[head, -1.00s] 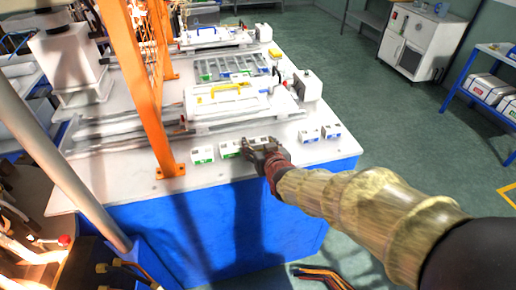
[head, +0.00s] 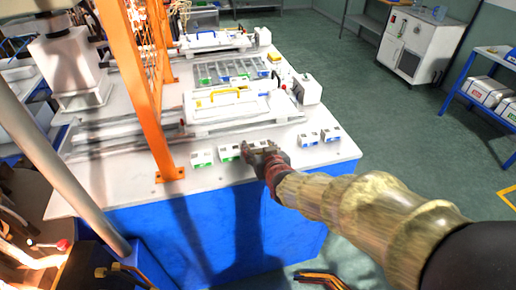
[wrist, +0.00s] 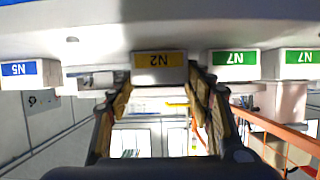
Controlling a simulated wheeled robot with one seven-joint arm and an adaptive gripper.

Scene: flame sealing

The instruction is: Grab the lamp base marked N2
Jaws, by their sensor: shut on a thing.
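The lamp base marked N2 (wrist: 160,62) is a small white block with a yellow label. It shows upside down in the middle of the wrist view. My gripper (wrist: 164,88) has one finger at each side of it and is shut on it. In the head view my gripper (head: 260,155) is at the table's front edge, and it partly hides the N2 base (head: 264,145). The base appears to be at table level; whether it touches the table is unclear.
Two green-labelled N7 bases (head: 202,158) stand to the left on the white table (head: 110,185). Two blue-labelled bases (head: 307,139) stand to the right; one reads N5 in the wrist view (wrist: 20,69). An orange post (head: 160,120) rises at left. White equipment (head: 235,105) lies behind.

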